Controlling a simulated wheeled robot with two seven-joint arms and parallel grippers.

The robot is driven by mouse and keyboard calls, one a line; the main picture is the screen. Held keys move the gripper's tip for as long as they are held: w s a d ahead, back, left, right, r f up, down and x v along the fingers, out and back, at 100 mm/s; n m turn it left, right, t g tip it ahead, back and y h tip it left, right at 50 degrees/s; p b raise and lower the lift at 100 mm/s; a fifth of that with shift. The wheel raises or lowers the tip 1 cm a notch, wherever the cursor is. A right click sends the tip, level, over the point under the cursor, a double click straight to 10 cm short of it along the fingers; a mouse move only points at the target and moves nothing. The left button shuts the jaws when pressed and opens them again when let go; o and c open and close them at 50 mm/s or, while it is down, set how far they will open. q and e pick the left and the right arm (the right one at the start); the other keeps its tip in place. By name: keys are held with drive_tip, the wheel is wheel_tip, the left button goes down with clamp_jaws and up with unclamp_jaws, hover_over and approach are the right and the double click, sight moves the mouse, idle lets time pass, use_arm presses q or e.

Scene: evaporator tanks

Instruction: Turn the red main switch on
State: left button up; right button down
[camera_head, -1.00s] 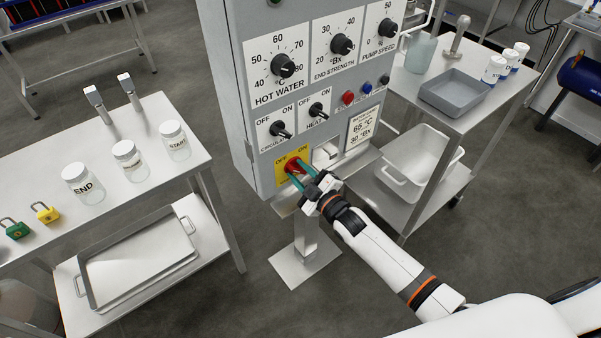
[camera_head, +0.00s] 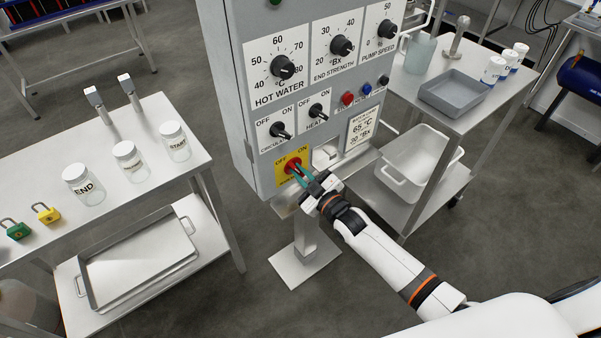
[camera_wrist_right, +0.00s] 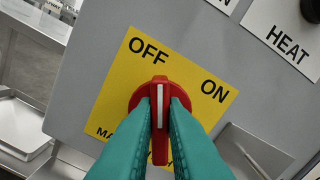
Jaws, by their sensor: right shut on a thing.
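The red main switch (camera_head: 293,165) sits on a yellow plate (camera_head: 281,180) marked OFF and ON, low on the grey control cabinet. In the right wrist view the red handle (camera_wrist_right: 160,90) has a white line pointing up, close to OFF and a little to its ON side. My right gripper (camera_head: 304,177) is shut on the handle, with one teal finger on each side in the wrist view (camera_wrist_right: 160,118). The fingers cover part of the plate's lower lettering. My left gripper is not in view.
Above the switch are the CIRCULATION knob (camera_head: 279,130), HEAT knob (camera_head: 316,111) and several buttons and dials. A small ledge (camera_head: 340,172) juts out beneath the panel. A steel table with jars stands left, a cart with a grey tray (camera_head: 455,95) right.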

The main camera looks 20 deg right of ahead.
drive_tip(key=m, duration=0.3)
drive_tip(key=shift+d+m, duration=0.1)
drive_tip(key=shift+m, duration=0.3)
drive_tip(key=shift+w+d+f+m+b, duration=0.15)
drive_tip(key=shift+m+b, duration=0.3)
drive_tip(key=shift+m, duration=2.25)
drive_tip(key=shift+s+d+r+m+b, duration=0.1)
drive_tip(key=shift+m+b, duration=0.3)
drive_tip(key=shift+m, duration=2.3)
drive_tip(key=c, duration=1.5)
unclamp_jaws()
